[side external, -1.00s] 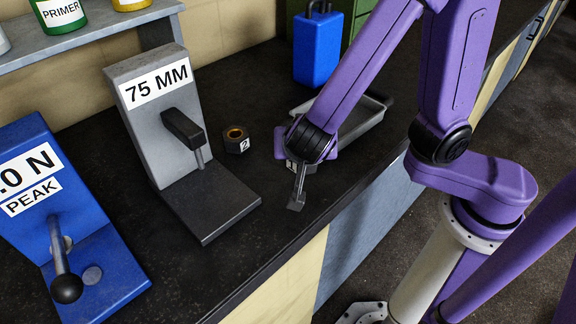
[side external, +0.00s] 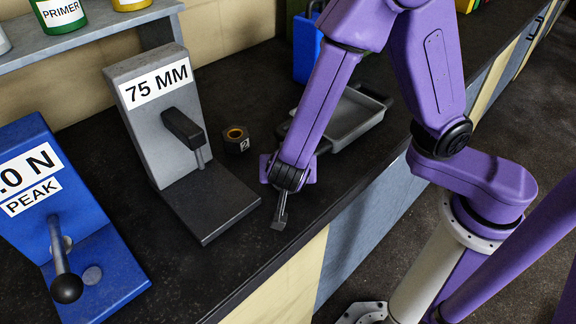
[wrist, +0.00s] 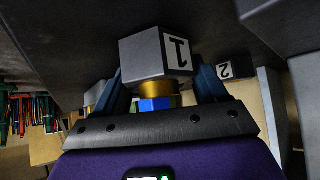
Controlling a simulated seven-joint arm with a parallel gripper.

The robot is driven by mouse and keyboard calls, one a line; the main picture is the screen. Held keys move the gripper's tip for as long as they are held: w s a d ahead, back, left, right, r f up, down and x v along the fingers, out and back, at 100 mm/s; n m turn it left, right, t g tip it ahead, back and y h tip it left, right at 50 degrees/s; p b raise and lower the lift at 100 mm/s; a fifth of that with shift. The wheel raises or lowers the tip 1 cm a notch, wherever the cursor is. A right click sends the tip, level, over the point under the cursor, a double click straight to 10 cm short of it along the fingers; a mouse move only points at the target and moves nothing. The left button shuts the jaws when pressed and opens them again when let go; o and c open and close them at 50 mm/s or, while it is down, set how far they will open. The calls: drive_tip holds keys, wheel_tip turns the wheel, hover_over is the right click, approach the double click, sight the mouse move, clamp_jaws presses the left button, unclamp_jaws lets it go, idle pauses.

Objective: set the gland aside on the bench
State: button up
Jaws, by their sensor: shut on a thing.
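A grey block-shaped gland (wrist: 150,55) marked 1, with a brass collar, sits between the two fingers of my gripper (wrist: 160,88) in the wrist view. My gripper is shut on it. In the side view my gripper (side external: 280,218) points down over the bench (side external: 262,255), just right of the grey 75 MM stand's base; the gland is not clearly visible there, and its gap to the bench top cannot be told.
A second dark gland (side external: 236,142), marked 2, stands on the bench behind my gripper. The grey 75 MM stand (side external: 150,110) with a lever is to the left, beside a blue lever stand (side external: 55,220). A grey tray (side external: 358,118) and blue container (side external: 306,52) stand behind my arm.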

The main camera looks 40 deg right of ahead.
drive_tip(key=o, duration=1.5)
drive_tip(key=shift+f, duration=0.1)
drive_tip(key=shift+s+a+r, duration=0.1)
drive_tip(key=shift+a+r, duration=0.05)
drive_tip(key=shift+r, duration=0.2)
drive_tip(key=v, duration=1.1)
drive_tip(key=shift+r, duration=0.2)
drive_tip(key=shift+s+a, duration=0.1)
drive_tip(key=shift+s, duration=0.05)
